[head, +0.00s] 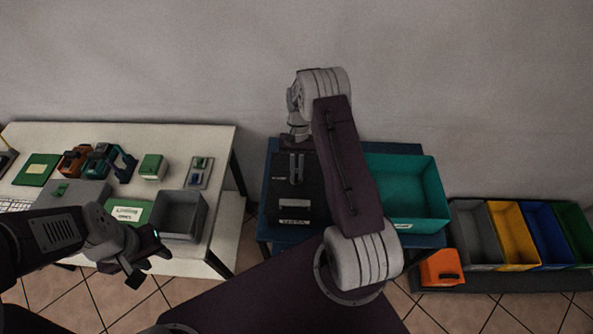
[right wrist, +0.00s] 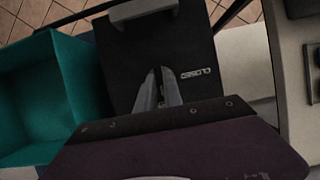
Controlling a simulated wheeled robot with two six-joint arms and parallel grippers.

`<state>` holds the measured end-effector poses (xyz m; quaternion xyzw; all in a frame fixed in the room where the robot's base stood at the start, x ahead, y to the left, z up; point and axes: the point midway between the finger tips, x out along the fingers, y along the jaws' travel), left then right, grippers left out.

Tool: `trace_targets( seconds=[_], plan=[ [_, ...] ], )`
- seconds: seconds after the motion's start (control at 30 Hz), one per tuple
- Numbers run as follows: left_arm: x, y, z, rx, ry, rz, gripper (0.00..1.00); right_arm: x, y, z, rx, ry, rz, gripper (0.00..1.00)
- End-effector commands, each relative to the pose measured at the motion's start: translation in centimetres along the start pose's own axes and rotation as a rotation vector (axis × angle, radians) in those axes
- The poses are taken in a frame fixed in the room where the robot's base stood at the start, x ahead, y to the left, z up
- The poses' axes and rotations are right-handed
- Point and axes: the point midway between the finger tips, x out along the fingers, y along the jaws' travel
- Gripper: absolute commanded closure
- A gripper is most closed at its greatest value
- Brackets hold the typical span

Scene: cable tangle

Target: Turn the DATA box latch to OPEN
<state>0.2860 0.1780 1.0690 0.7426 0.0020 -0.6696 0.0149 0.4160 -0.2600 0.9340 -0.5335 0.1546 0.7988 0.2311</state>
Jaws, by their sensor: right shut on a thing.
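The black DATA box (head: 283,206) stands on the blue table, with a pale label (head: 293,222) on its near edge. In the right wrist view its dark top (right wrist: 132,55) carries a small CLOSED marking (right wrist: 197,73) beside my fingers. My right gripper (head: 297,170) is over the box top, its two fingers (right wrist: 158,92) close together and shut on the latch, which they mostly hide. I cannot read the latch's angle. My left gripper (head: 150,268) hangs in front of the white table, fingers apart and empty.
A teal bin (head: 432,190) stands right of the box. Grey, yellow, blue and green bins (head: 513,236) and an orange box (head: 440,268) are further right. The white table (head: 205,140) at left holds a grey tray (head: 180,237) and several small devices.

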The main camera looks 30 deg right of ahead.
Motion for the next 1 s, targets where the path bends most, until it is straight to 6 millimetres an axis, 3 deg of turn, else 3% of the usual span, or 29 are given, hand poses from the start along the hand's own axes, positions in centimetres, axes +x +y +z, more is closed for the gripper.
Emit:
trace_targets(
  seconds=[0.27,0.3,0.37,0.73,1.0],
  plan=[
    [0.0,0.0,0.0,0.000,0.000,0.000,0.64,-0.1,0.0,-0.1,0.003,0.004,-0.003,1.00],
    [0.0,0.0,0.0,0.000,0.000,0.000,0.64,-0.1,0.0,-0.1,0.003,0.004,-0.003,0.84],
    [0.0,0.0,0.0,0.000,0.000,0.000,0.64,-0.1,0.0,-0.1,0.003,0.004,-0.002,0.67],
    [0.3,0.0,0.0,0.000,0.000,0.000,0.64,-0.6,0.0,-0.1,0.001,0.004,-0.002,0.67],
    [1.7,0.0,0.2,0.000,0.000,0.000,0.64,-6.2,0.0,-0.3,0.003,0.007,-0.004,0.67]
  ],
)
